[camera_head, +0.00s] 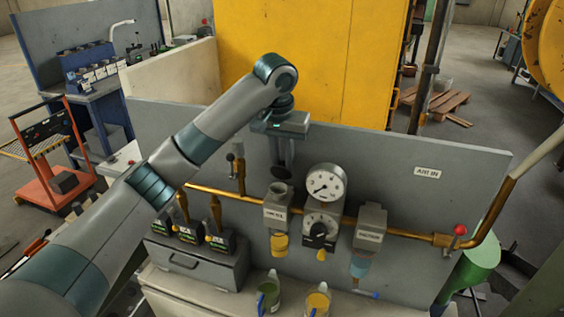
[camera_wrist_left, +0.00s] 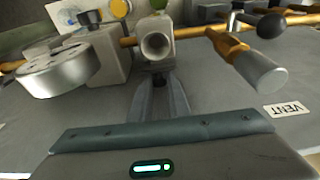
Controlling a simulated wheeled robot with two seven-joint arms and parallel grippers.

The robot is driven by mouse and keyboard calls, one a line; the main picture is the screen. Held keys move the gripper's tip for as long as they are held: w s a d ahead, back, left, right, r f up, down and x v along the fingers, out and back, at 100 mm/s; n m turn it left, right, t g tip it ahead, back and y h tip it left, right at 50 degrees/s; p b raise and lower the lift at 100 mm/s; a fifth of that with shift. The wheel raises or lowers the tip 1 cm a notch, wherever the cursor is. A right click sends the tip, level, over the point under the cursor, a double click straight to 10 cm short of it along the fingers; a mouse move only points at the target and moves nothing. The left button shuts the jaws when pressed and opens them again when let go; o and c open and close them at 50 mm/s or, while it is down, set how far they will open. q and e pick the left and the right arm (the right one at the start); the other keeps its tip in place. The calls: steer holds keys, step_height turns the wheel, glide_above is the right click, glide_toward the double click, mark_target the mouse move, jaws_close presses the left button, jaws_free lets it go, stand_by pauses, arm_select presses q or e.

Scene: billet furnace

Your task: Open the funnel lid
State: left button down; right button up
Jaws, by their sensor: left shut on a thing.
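The grey funnel unit (camera_head: 276,214) with a white label and a yellow bowl below hangs on the brass pipe of the panel. Its round top opening shows uncovered, and the funnel unit also shows in the left wrist view (camera_wrist_left: 156,45). My left gripper (camera_head: 283,172) is just above and behind this opening, pointing down. In the left wrist view the fingers (camera_wrist_left: 158,82) are closed together on a small dark piece, mostly hidden, which looks like the funnel lid. My right gripper is not in view.
A pressure gauge (camera_head: 326,184) and a second grey unit (camera_head: 369,226) stand right of the funnel. A valve lever (camera_head: 237,172) is close on the left. The brass pipe (camera_head: 405,234) runs across the grey panel (camera_head: 440,200). Two small jugs sit below.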

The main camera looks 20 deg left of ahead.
arm_select(q)
steer(key=shift+f, duration=0.25)
steer(key=c, duration=1.9)
jaws_free()
steer(key=shift+w, duration=0.1)
steer(key=shift+r, duration=0.15)
steer(key=shift+r, duration=0.75)
steer(key=b+v, duration=0.4)
steer(key=v, duration=1.1)
steer(key=shift+a+r, duration=0.1)
steer(key=shift+r, duration=0.2)
